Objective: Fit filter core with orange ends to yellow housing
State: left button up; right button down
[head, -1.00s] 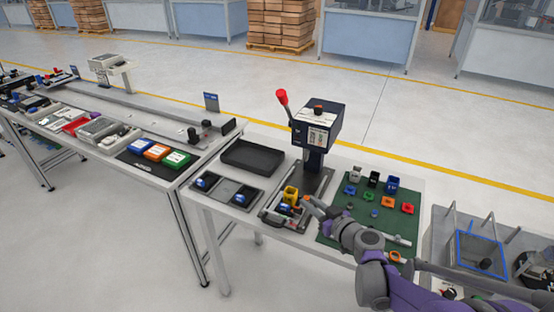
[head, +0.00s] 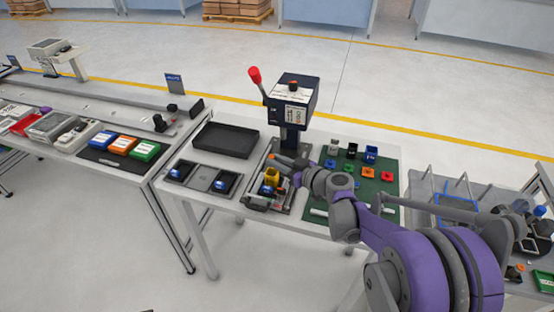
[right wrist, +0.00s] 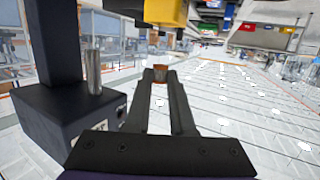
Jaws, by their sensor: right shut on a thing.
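The yellow housing (head: 271,176) stands upright in the fixture at the foot of the press, and it also shows upside down at the top of the right wrist view (right wrist: 166,11). My right gripper (head: 284,162) is beside the housing's upper part, slightly behind and right of it. Its fingers are shut on the filter core (right wrist: 160,73), of which a small orange end shows between the fingertips. The core is apart from the housing in the right wrist view. Most of the core is hidden by the fingers. My left gripper is not in view.
The press (head: 292,103) with its red-knobbed lever stands right behind the housing. A green mat (head: 376,190) with several small coloured parts lies to the right. A black tray (head: 226,141) and a dark tray with blue-marked parts (head: 209,180) lie to the left.

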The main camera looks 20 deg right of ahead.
jog(key=b, duration=0.2)
send_over(277, 186)
jog(key=shift+s+f, duration=0.2)
jog(key=shift+f, duration=2)
jog(key=c, duration=0.7)
grip_release()
jog(key=v, duration=1)
jog(key=shift+s+d+r+b, duration=0.1)
jog(key=shift+s+b, duration=0.2)
jog(key=shift+s, duration=0.05)
